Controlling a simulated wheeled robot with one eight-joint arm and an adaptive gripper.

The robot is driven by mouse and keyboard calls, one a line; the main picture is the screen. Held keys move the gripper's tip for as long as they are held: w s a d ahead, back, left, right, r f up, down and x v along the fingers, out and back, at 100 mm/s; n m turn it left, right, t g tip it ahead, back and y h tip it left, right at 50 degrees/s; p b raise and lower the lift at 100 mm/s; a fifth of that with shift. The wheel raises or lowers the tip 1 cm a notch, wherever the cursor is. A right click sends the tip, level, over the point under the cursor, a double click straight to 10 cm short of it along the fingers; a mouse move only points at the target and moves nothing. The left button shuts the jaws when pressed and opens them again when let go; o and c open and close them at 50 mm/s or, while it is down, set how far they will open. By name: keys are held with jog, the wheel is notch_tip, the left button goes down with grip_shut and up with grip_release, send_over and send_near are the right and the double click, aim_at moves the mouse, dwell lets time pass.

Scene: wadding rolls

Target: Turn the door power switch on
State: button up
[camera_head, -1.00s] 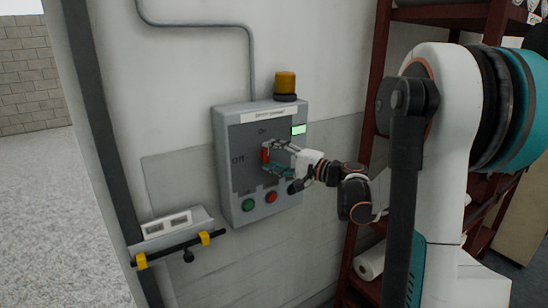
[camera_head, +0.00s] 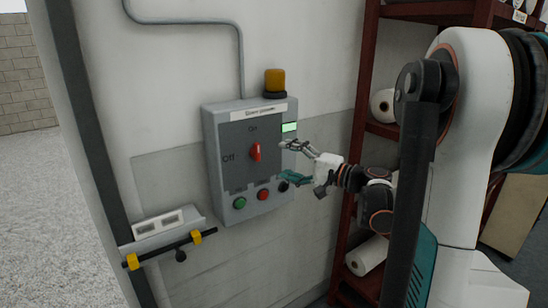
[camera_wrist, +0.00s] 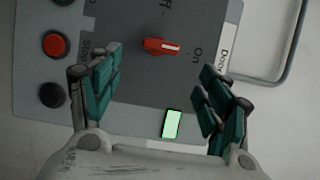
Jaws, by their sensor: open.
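The door power switch is a red rotary knob (camera_head: 255,152) on a grey control box (camera_head: 213,165) on the wall. In the head view its handle stands nearly upright, toward the "On" label above it, with "Off" to its left. In the wrist view the knob (camera_wrist: 162,46) lies with its white-marked end toward "On". A small display (camera_head: 289,127) at the box's upper right is lit green. My gripper (camera_head: 284,162) is open and empty, right of the knob and apart from it. In the wrist view its teal-padded fingers (camera_wrist: 158,88) are spread, with the knob beyond them.
Green (camera_head: 239,203), red (camera_head: 263,195) and black buttons line the box's lower part. An amber beacon (camera_head: 275,81) tops the box. A barred latch (camera_head: 170,248) is at lower left. A dark red shelf (camera_head: 345,210) with white rolls stands close on the right.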

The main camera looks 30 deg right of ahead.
jog(key=v, duration=0.3)
jog(key=shift+s+d, duration=0.15)
jog(key=shift+s, duration=0.15)
dwell(0.3)
